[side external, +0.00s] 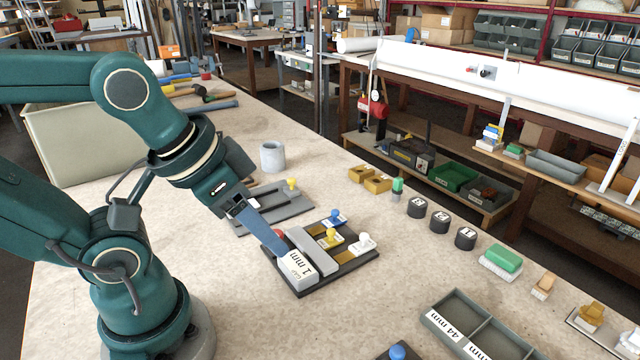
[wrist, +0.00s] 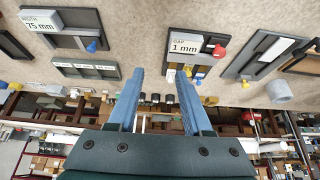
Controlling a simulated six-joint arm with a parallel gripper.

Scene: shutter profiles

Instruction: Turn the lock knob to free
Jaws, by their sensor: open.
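The dark fixture marked "GAP 1 mm" (side external: 346,266) lies on the bench and also shows in the wrist view (wrist: 196,57). It carries a red knob (wrist: 219,50), a blue knob (side external: 334,216), a yellow knob (side external: 330,236) and a white knob (side external: 364,241). No lettering marks which knob is the lock. My gripper (wrist: 160,72) is open with nothing between its blue fingers. In the side view its visible finger (side external: 262,228) reaches toward the fixture's near left and partly hides the red knob; contact cannot be told.
A plate with a yellow knob (side external: 292,184) lies behind the fixture, near a grey cup (side external: 272,155). A compartment tray marked "44 mm" (side external: 432,318) is at the front right. A "WIDTH 75 mm" fixture (wrist: 68,38) is at the wrist view's left. Black cylinders (side external: 440,221) stand along the far edge.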

